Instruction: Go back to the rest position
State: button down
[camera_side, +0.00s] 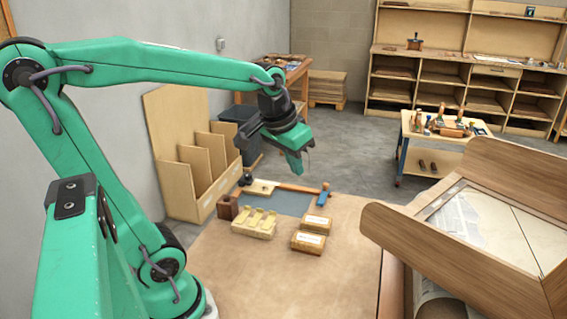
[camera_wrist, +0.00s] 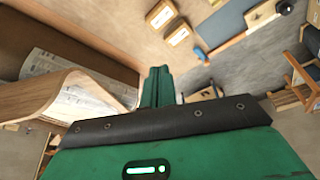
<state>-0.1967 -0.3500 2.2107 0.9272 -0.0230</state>
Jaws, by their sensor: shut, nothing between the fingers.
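My gripper (camera_side: 297,163) hangs from the green arm above the far part of the workbench (camera_side: 240,270) in the side view. It is raised clear of the bench top and points down. In the wrist view my gripper (camera_wrist: 157,85) shows its green fingers together, with nothing between them. No object is held.
Wooden blocks (camera_side: 308,242), a slotted block (camera_side: 254,222) and a blue-grey mat (camera_side: 275,203) lie on the bench below. A tool cart (camera_side: 440,150) and shelves (camera_side: 470,80) stand behind. The bench front is clear.

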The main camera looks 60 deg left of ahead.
jog(key=s+d+f+m+t, duration=0.1)
jog(key=s+d+m, duration=0.1)
jog(key=s+d, duration=0.4)
jog(key=shift+s+m+t+h, duration=0.3)
jog(key=shift+s+h, duration=0.1)
jog(key=shift+s, duration=0.8)
jog(key=shift+f, duration=0.1)
